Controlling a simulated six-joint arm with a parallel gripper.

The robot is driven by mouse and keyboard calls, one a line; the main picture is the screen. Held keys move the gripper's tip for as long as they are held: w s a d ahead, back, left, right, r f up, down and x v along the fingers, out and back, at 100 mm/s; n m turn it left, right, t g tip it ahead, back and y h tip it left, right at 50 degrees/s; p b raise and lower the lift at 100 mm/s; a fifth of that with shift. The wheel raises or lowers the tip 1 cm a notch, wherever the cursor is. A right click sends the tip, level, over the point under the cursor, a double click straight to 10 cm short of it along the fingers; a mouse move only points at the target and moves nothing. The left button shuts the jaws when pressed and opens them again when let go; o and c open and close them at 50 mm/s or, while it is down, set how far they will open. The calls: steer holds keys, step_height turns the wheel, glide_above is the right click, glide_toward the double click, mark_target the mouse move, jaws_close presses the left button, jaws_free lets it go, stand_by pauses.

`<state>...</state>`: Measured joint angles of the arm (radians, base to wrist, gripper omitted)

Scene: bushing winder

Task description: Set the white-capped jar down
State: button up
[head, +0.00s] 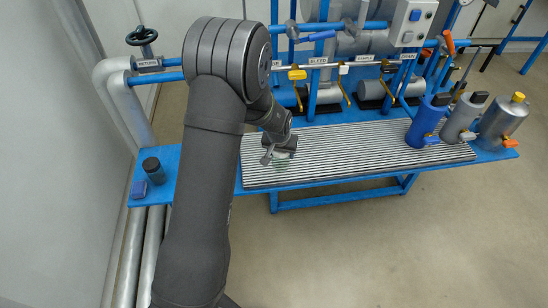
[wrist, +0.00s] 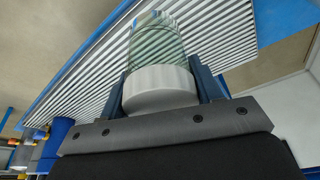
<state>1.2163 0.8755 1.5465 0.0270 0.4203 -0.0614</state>
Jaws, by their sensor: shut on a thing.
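The white-capped jar is between the fingers of my gripper (wrist: 161,84) in the wrist view. Its white cap (wrist: 158,86) sits between the two dark blue fingers, and its clear glass body (wrist: 157,40) extends beyond them over the ribbed grey surface. In the head view my gripper (head: 279,148) is above the left part of the ribbed rack (head: 350,160), with the pale greenish jar glass (head: 282,160) just below it. My gripper is shut on the jar. I cannot tell whether the jar's base touches the ribs.
A dark jar (head: 153,170) and a small blue block (head: 139,189) stand on the blue bench's left end. Blue (head: 427,122), grey (head: 463,118) and silver (head: 503,119) canisters stand at the right. Pipes and yellow-handled valves (head: 297,75) line the back. The rack's middle is clear.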

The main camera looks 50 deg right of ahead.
steer(key=shift+w+d+f, duration=0.1)
steer(key=shift+w+f, duration=0.8)
steer(key=shift+f, duration=0.3)
steer(key=shift+w+d+f, duration=0.1)
steer(key=shift+w+f, duration=0.75)
steer(key=shift+f, duration=0.35)
steer(key=shift+w+d+f, duration=0.1)
steer(key=shift+w+f, duration=0.8)
steer(key=shift+f, duration=0.3)
steer(key=shift+f, duration=0.15)
steer(key=o, duration=1)
steer(key=shift+c, duration=0.2)
steer(key=v, duration=1.2)
